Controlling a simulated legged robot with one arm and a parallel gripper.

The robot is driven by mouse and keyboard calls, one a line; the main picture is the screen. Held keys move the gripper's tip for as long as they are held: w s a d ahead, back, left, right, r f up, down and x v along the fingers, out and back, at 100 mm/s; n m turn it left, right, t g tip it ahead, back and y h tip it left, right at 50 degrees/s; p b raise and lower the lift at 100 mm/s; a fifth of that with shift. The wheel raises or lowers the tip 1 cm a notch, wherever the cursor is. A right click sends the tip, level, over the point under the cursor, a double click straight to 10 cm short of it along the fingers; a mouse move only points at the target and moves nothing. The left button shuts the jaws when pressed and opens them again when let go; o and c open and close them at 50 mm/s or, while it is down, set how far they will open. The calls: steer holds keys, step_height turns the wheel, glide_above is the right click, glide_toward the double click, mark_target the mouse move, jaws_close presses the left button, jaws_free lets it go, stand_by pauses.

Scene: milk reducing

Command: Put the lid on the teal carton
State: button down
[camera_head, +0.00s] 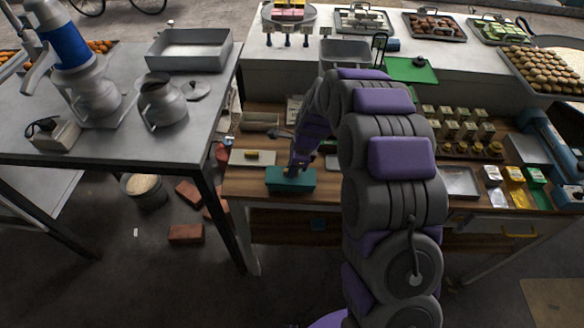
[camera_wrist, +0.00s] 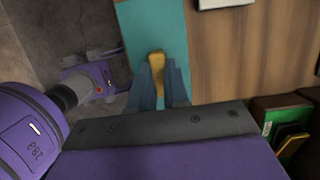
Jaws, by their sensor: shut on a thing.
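A teal box shape (camera_head: 290,181), the carton by its colour, lies at the front edge of the wooden lower counter in the head view. My gripper (camera_head: 300,165) points down at its top. In the wrist view a flat teal surface (camera_wrist: 157,25), which looks like the lid, runs up out of the picture. A gold handle (camera_wrist: 157,62) stands on it, and my gripper (camera_wrist: 160,80) is shut on this handle, one finger on each side. I cannot tell where lid and carton meet, or whether they touch; my arm and gripper hide part of this.
A pale flat piece with a yellow bar (camera_head: 252,156) lies behind and left of the teal box. Small cartons (camera_head: 455,125) stand in rows to the right. A grey metal table (camera_head: 100,140) is at left. Bricks (camera_head: 187,233) lie on the floor.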

steer(key=c, duration=1)
jaws_free()
steer(key=shift+c, duration=0.2)
steer(key=shift+o, duration=0.3)
steer(key=o, duration=0.5)
steer(key=shift+r+p, duration=2.55)
steer(key=shift+r, duration=1)
